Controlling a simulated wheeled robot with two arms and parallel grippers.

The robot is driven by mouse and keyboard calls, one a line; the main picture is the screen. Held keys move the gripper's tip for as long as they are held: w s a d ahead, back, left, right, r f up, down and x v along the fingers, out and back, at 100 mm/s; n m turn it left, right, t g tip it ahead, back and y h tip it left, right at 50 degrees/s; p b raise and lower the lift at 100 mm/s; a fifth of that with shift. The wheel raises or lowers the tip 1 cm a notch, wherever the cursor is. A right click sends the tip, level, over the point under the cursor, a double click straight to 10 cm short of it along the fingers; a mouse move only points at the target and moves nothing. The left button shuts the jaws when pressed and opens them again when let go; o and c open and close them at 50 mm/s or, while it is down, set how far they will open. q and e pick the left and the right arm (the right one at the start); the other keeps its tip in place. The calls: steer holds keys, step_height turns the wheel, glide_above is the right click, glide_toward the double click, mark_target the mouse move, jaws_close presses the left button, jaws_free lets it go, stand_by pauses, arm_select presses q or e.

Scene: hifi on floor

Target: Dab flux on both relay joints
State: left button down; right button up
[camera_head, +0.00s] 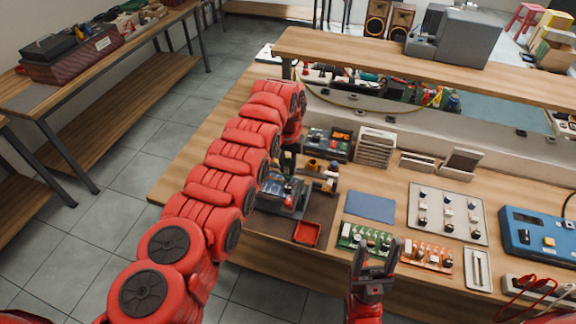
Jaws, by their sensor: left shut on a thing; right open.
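My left arm reaches over the bench, and its dark gripper (288,160) points down behind the wrist, mostly hidden. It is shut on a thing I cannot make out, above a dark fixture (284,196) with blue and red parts. My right gripper (374,258) is open, its fingers pointing up in the picture, in front of a green circuit board (350,236) and an orange circuit board (432,255). Both boards carry small components. No flux container or relay joint can be told apart at this size.
A red tray (308,234) lies beside the fixture, and a blue mat (370,207) behind the green board. A pale panel with several knobs (447,213) and a blue instrument (538,237) stand right. A raised shelf (400,68) crosses the back.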

mark_target(288, 160)
arm_select(q)
steer(key=shift+f+b, duration=0.3)
steer(key=shift+b, duration=0.05)
stand_by(1.2)
steer(key=shift+r+p, duration=0.3)
steer(key=shift+r, duration=0.15)
steer(key=shift+r+p, duration=0.5)
steer(key=shift+r, duration=1.4)
steer(key=shift+f, duration=0.15)
steer(key=shift+s+d+f+b, duration=0.1)
steer(key=shift+d+f+b, duration=0.2)
steer(key=shift+f+b, duration=0.25)
steer(key=shift+s+d+f+b, duration=0.1)
steer(key=shift+d+f+b, duration=0.2)
steer(key=shift+f, duration=0.3)
steer(key=shift+s+d+f+b, duration=0.1)
steer(key=shift+d+f+b, duration=0.3)
steer(key=shift+f, duration=0.2)
